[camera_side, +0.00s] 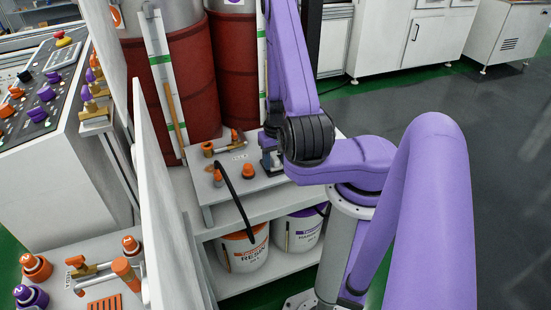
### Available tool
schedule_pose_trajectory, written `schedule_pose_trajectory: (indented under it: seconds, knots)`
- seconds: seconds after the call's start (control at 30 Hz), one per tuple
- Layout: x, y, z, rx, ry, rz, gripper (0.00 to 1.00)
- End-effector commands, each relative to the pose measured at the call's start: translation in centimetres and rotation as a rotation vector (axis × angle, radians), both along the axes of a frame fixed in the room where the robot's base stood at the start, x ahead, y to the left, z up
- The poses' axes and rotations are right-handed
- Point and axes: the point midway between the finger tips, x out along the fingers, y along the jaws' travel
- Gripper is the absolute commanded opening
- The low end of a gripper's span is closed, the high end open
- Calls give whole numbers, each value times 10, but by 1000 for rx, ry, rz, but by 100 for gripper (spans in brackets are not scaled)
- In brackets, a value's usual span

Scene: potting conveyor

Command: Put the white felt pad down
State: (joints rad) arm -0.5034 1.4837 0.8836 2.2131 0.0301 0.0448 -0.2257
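I cannot make out the white felt pad anywhere in the side view. My gripper does not show either. My purple arm rises from a grey column at the lower centre and runs out of the top of the picture. Whether the gripper holds the pad cannot be seen here.
A white bench (262,206) stands beside my arm, carrying orange-capped fittings (248,171) and a black hose (233,190). Resin (243,250) and hardener (300,231) buckets stand below. Red-jacketed drums (195,85) stand behind. A control panel (45,100) is at left. Grey floor (490,120) at right is clear.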

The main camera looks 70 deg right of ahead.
Motion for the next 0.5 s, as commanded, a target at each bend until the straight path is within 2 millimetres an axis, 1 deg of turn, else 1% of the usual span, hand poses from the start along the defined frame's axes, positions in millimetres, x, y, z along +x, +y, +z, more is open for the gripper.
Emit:
schedule_pose_trajectory:
  seconds: [0.03, 0.07, 0.37, 0.5]
  knots:
    - [0, 0, 0, -1, -1, 0, 70]
    - [0, 0, 0, -1, -1, 0, 72]
    - [0, 0, 1, -1, -1, -1, 72]
    - [0, -1, 9, -3, -1, -2, 72]
